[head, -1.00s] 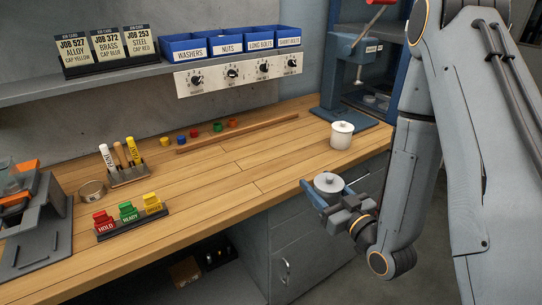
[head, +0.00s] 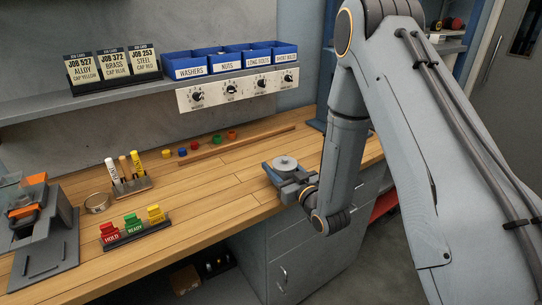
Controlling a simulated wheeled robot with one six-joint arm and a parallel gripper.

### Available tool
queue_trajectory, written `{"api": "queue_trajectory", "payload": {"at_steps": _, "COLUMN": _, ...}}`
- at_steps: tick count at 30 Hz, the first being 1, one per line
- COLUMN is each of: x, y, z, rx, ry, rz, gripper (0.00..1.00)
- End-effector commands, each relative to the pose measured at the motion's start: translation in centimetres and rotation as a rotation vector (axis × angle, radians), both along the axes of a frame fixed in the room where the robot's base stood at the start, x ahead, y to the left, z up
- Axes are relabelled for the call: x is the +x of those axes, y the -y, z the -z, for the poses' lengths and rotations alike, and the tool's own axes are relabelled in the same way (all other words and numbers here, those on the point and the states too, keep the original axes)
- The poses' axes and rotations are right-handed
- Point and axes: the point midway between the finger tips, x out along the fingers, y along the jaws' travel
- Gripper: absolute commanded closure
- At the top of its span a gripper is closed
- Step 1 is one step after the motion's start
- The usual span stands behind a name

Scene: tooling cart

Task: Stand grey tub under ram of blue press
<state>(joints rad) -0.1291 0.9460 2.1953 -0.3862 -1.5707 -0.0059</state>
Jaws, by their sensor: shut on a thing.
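The grey tub (head: 285,162), with a round knobbed lid, shows mostly as its lid; its lower body is hidden by the fingers. My gripper (head: 281,173) is shut on it, and the tub looks upright. In the picture they overlap the front edge of the bench's right part; the height above the wood is hard to tell. The blue press is almost all hidden behind my arm. Only a bit of its blue base (head: 317,126) shows at the bench's back right, up and to the right of the tub. The ram is out of sight.
The wooden bench (head: 230,187) is clear left of my gripper. A wooden strip (head: 238,145) and several coloured caps lie behind. Blue bins (head: 191,64) sit on the shelf above.

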Motion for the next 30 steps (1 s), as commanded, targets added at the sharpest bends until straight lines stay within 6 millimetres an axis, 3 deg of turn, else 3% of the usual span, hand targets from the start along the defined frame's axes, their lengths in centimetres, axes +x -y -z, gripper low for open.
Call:
{"api": "queue_trajectory", "payload": {"at_steps": 16, "x": 4.6, "y": -2.6, "z": -0.1, "rx": 0.0, "ry": 0.001, "rz": -0.001, "gripper": 0.69}}
{"api": "queue_trajectory", "payload": {"at_steps": 30, "x": 4.6, "y": -2.6, "z": 0.2, "rx": 0.0, "ry": 0.0, "rz": 0.0, "gripper": 0.69}}
